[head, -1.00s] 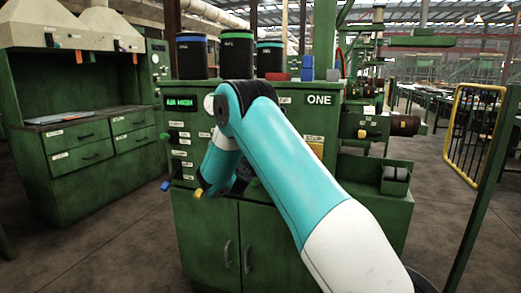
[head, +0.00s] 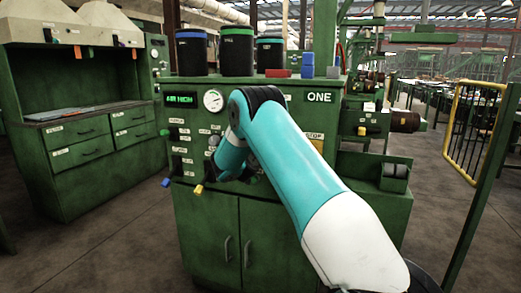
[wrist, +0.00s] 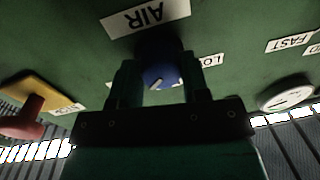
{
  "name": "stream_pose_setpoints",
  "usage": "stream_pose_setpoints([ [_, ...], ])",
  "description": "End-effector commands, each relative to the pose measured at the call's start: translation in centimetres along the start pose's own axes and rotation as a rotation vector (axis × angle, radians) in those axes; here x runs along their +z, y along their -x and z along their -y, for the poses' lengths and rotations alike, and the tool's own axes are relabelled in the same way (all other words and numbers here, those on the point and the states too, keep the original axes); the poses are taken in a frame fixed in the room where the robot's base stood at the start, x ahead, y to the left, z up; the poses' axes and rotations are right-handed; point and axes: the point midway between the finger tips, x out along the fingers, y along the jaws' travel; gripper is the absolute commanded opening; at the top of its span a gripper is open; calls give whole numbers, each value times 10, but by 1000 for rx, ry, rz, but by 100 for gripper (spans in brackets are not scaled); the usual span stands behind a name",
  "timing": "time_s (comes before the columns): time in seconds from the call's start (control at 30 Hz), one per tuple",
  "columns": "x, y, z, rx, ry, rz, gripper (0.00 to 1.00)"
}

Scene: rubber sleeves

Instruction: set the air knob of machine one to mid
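Machine one is the green cabinet (head: 290,170) marked ONE in the head view. Its small display reads AIR HIGH (head: 180,100). In the wrist view the blue air knob (wrist: 161,66) sits on the green panel by the AIR label (wrist: 147,17), which appears upside down. A label starting LO (wrist: 211,60) is just right of the knob. The dark fingers of my gripper (wrist: 163,78) stand on either side of the knob and appear closed against it. The left finger may cover another label. My arm hides the knob and gripper in the head view.
In the wrist view a red knob (wrist: 22,120) on a yellow plate is left and a pale round dial (wrist: 287,97) right. In the head view a gauge (head: 213,100), blue lever (head: 166,182) and yellow lever (head: 199,189) are on the front. Canisters stand on top.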

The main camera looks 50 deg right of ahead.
Motion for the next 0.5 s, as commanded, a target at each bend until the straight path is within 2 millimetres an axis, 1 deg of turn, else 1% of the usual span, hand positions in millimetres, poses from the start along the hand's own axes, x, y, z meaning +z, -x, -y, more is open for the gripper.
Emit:
stream_pose_setpoints([
  [0.27, 0, 0, -1, 2, 31, 3, 18],
  [0.5, 0, 0, -1, 4, 158, 14, 18],
])
